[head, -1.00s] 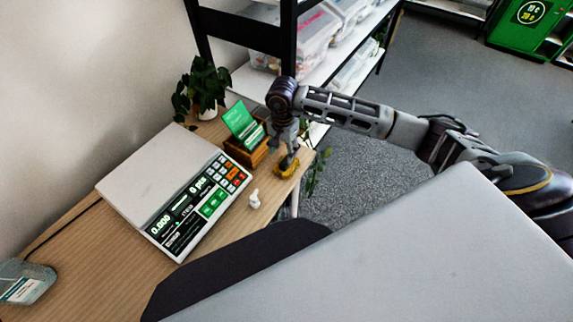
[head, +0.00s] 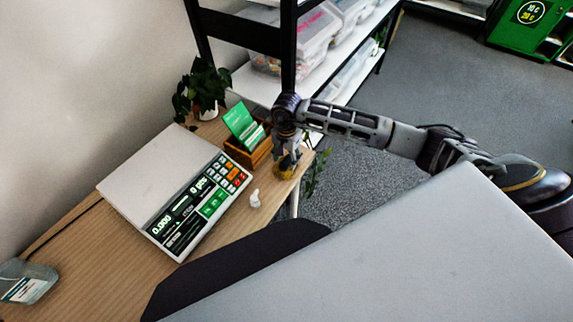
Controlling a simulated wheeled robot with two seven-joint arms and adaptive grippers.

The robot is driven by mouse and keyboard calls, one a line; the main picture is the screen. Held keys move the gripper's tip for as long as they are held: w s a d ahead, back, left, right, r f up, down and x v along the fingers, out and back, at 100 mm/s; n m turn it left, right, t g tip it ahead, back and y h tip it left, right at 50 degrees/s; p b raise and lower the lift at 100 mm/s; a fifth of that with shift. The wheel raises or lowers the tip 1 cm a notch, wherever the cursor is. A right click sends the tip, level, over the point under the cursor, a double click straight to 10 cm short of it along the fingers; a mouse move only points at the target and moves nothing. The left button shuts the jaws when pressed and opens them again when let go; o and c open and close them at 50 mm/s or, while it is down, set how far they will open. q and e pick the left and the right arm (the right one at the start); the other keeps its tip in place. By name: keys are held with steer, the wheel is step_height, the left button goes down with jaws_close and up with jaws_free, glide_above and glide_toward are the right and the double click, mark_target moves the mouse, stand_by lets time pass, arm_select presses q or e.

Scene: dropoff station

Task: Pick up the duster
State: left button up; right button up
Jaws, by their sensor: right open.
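A small yellow thing (head: 285,174), which looks like the duster, lies on the wooden table (head: 98,262) near its right edge. My right gripper (head: 288,163) points down right at it and covers much of it. Its jaws are open; whether the fingers touch the yellow thing cannot be told. My left gripper is not in view.
A counting scale (head: 150,180) fills the table's middle. A wooden box with a green card (head: 243,125) stands just left of the gripper, with a potted plant (head: 203,88) behind. A small white object (head: 255,199) stands in front. Shelves (head: 330,88) rise behind.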

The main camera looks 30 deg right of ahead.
mark_target(286, 160)
steer(key=shift+f, duration=1.05)
steer(key=shift+c, duration=0.4)
jaws_close()
steer(key=shift+r, duration=0.1)
steer(key=shift+r+b, duration=0.3)
steer(key=shift+r, duration=4.65)
